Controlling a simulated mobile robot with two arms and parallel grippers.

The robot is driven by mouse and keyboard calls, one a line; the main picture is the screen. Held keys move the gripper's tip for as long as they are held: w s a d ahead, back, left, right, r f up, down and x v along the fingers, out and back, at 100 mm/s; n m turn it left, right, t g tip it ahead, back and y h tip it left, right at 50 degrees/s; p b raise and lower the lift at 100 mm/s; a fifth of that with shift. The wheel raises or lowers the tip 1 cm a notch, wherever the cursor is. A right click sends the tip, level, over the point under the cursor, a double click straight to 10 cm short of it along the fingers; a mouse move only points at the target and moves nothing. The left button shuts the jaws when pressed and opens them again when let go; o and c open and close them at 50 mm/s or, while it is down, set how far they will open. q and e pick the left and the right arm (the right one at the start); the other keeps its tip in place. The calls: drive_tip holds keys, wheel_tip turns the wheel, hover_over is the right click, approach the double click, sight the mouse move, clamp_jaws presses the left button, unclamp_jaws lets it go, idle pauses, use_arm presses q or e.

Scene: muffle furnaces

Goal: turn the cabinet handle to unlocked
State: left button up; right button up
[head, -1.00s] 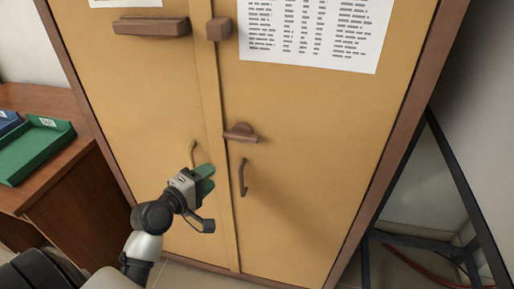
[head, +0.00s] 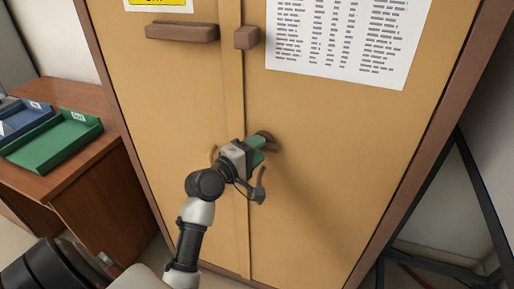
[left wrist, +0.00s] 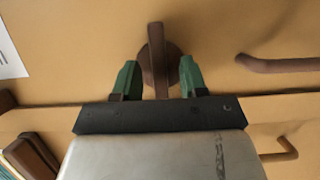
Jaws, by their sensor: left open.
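The cabinet handle (head: 270,140) is a brown bar on a round base, on the right door of the tan cabinet (head: 330,170). In the head view my left gripper (head: 260,149) with green fingertips is at it and covers part of it. In the left wrist view the handle (left wrist: 157,50) lies between the two open fingers (left wrist: 159,80), with a gap showing on each side. The bar lies across the direction of the door pulls, so it is about horizontal on the door. My right gripper is not in view.
Curved door pulls show in the left wrist view (left wrist: 285,65), just beside the handle. A brown latch bar (head: 167,32) and block (head: 246,38) are above. A desk (head: 110,165) with green (head: 62,140) and blue trays stands left. A dark metal frame (head: 485,200) stands right.

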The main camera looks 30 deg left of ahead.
use_arm(q)
drive_tip(key=shift+w, duration=0.2)
drive_tip(key=shift+c, duration=0.3)
clamp_jaws()
